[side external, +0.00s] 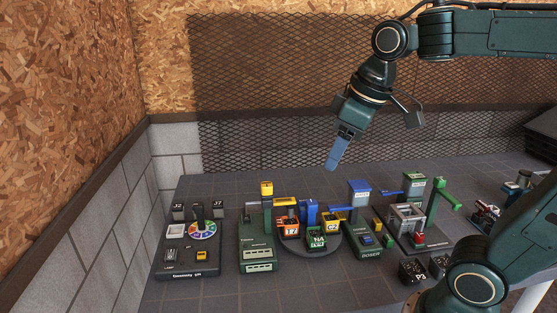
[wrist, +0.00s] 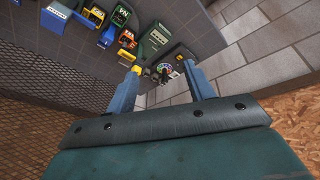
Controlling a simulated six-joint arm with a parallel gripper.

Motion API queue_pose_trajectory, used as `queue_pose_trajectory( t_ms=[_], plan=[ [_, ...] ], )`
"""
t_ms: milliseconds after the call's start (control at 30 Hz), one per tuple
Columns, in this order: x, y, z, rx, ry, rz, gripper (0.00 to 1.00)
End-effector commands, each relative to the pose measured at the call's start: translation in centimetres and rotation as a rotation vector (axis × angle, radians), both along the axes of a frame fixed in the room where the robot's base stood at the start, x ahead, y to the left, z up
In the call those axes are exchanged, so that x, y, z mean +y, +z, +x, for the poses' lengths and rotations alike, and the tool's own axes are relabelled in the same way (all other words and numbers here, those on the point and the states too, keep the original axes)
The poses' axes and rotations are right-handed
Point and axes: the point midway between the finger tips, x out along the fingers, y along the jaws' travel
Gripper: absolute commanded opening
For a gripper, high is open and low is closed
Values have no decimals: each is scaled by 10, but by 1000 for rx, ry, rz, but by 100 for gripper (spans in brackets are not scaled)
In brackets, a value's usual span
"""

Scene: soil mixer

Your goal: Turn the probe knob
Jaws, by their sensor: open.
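A dark panel (side external: 190,270) stands at the left end of the table. On it is a dial (side external: 202,231) with a ring of coloured segments and a dark upright piece (side external: 198,213) by its rim. I cannot tell for sure which part is the probe knob. My gripper (side external: 332,165) is open and empty, high above the back of the table, well to the right of the dial. In the wrist view, its two blue fingers (wrist: 163,67) are spread, and the dial (wrist: 166,67) appears far off between their tips.
A green unit (side external: 257,252), a round stand with orange, green and yellow bins (side external: 317,239), and a green box unit (side external: 363,240) stand right of the panel. A grey frame (side external: 407,216) and dark cubes stand further right. A mesh wall (side external: 270,90) rises behind.

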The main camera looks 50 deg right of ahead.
Motion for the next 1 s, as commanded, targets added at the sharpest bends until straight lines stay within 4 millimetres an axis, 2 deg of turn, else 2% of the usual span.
queue_pose_trajectory(
  t_ms=[33, 267, 467, 767, 1000],
  plan=[
    [-3, 3, 12, 17, 16, -8, 53],
    [-16, 11, 63, 84, 114, -44, 53],
    [-30, 9, 108, 142, 200, -68, 53],
    [-56, -9, 172, 230, 335, -88, 53],
    [-79, -35, 218, 293, 443, -92, 53]
  ],
)
